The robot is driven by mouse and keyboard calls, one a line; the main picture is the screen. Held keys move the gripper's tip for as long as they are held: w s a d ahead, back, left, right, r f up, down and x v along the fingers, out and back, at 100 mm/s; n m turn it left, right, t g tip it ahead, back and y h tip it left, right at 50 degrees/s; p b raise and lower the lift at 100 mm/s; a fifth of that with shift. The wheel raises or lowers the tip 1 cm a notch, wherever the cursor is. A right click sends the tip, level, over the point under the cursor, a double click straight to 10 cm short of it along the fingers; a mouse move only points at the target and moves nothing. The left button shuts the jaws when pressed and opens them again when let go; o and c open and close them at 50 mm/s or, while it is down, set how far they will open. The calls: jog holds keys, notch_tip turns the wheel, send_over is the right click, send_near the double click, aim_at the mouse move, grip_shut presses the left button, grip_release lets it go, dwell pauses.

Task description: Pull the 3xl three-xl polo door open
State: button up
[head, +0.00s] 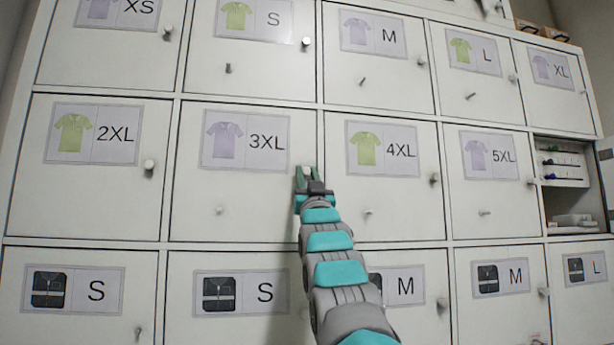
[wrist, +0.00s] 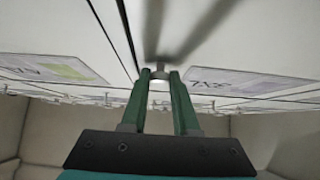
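The 3XL polo door (head: 240,200) is in the middle row in the head view. It bears a purple polo label and looks flush with its neighbours. Its round pale knob (head: 307,169) is near the door's upper right corner. My gripper (head: 308,174) reaches up to it with green fingers on either side. In the wrist view the knob (wrist: 160,75) sits between the fingertips (wrist: 160,80), which appear to touch it on both sides. The 3XL label (wrist: 235,82) shows upside down at the right there. My fingers hide part of the knob.
The 4XL door (head: 385,215) is just right, the 2XL door (head: 90,205) left, each with its own knob. Other shut doors fill the rows above and below. An open compartment (head: 567,180) with small items is at the far right.

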grip_shut()
dwell(0.9)
